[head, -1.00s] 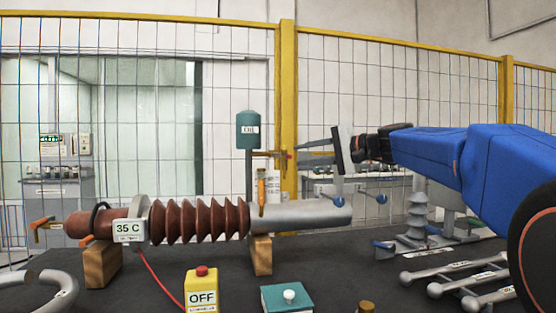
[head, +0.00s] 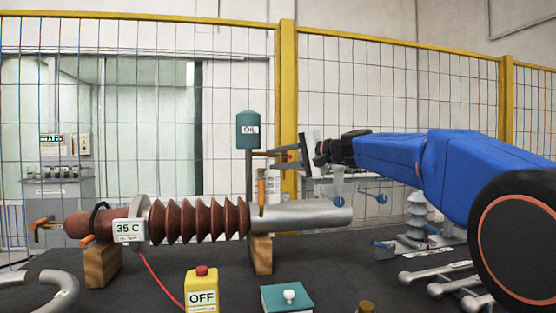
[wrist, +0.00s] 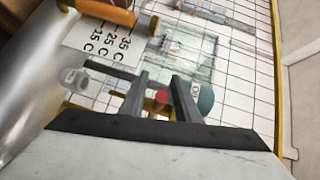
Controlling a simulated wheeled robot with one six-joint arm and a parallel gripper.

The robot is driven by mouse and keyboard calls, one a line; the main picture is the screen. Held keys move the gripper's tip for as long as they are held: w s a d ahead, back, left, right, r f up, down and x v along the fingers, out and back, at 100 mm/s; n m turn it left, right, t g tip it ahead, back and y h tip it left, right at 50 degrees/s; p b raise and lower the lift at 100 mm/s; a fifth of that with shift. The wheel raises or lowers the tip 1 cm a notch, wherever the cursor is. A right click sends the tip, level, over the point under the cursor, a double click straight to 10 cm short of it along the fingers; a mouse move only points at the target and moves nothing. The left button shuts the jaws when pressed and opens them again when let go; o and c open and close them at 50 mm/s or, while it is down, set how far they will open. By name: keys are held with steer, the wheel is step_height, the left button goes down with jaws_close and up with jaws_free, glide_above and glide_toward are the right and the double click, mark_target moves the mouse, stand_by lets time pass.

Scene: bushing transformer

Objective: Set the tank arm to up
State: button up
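The dark green oil tank (head: 247,125), labelled OIL, stands on a grey post behind the bushing. The tank arm's red knob (head: 289,156) shows between my fingers in the head view, beside the yellow fence post. The arm itself looks roughly level, but my fingers largely hide it. My gripper (head: 262,160) is open, its fingers pointing left toward the tank's post. In the wrist view the red knob (wrist: 161,97) appears between the two fingers, and the tank (wrist: 206,99) is just right of them. Contact with the knob cannot be told.
The brown ribbed bushing (head: 195,221) lies across wooden blocks below my gripper, with a 35 C display (head: 128,231). A yellow OFF box (head: 202,290) and a green box (head: 287,298) are in front. Metal rods (head: 440,278) lie at right. A mesh fence stands behind.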

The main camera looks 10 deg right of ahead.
jaws_close()
